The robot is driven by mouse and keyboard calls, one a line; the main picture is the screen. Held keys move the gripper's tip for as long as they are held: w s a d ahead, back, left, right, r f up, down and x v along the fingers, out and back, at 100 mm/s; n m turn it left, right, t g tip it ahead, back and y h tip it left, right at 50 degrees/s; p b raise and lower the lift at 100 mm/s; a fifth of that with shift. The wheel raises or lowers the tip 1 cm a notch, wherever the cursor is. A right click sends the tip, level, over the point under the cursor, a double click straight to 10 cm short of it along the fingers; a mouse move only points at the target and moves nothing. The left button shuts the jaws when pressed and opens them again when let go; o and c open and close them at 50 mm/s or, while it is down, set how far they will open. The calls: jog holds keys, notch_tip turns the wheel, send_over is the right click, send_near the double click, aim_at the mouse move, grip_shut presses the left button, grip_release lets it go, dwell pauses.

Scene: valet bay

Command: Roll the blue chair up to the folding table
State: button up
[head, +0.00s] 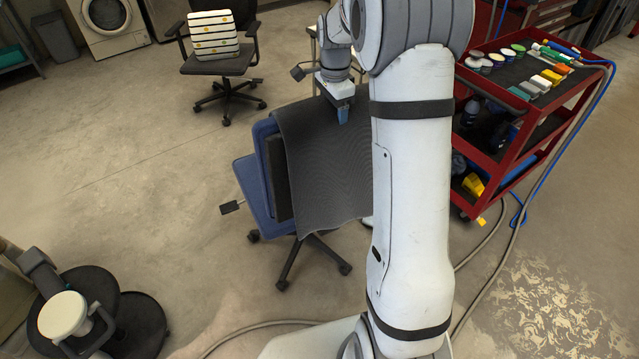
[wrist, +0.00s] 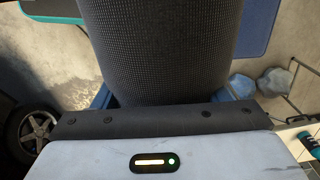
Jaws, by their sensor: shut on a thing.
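The blue chair (head: 257,190) stands mid-floor on a dark wheeled base, its seat toward the left. A dark grey ribbed mat (head: 325,160) hangs over its backrest and hides much of it. My gripper (head: 343,112) is at the mat's upper edge, its blue fingers shut on the mat. In the wrist view the mat (wrist: 165,45) runs between the fingers (wrist: 170,95). I cannot tell whether the chair's backrest is also between them. I cannot make out the folding table clearly; a pale edge and thin leg show behind my wrist in the head view.
A black office chair (head: 226,68) with a striped cushion (head: 213,35) stands at the back. A red tool cart (head: 510,135) is on the right, with a blue hose and grey cable beside it. A black round-based machine (head: 85,310) is front left.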

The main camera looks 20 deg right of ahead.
aim_at(316, 118)
jog(key=shift+s+a+f+m, duration=0.1)
jog(key=shift+s+a+m, duration=0.15)
jog(key=shift+a+m, duration=0.6)
jog(key=shift+s+a+f+m, duration=0.1)
jog(key=shift+s+a+m, duration=0.15)
jog(key=shift+a, duration=1.2)
jog(key=shift+w+r, duration=0.1)
jog(key=shift+w, duration=0.05)
